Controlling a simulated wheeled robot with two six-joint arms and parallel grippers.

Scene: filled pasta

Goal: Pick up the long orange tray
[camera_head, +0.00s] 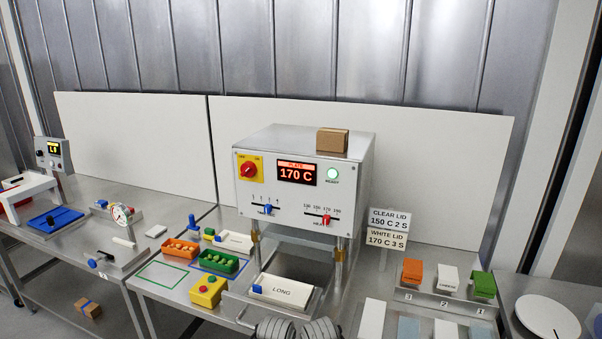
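An orange tray (164,255) sits on the middle bench, left of the press. It is small in view and holds several rounded orange-tan pieces. A green tray (204,267) with several pieces in it lies just right of and in front of it. Grey ribbed parts (295,329), probably of my grippers, show at the bottom edge in the middle, well apart from the orange tray. Their fingers cannot be made out, and nothing is seen held.
The press (305,190) reads 170 C, with a LONG plate (283,291) beneath it. A yellow button box (208,291) stands in front of the trays. A blue knobbed piece (193,226) stands behind them. The green-outlined area (162,275) is bare.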

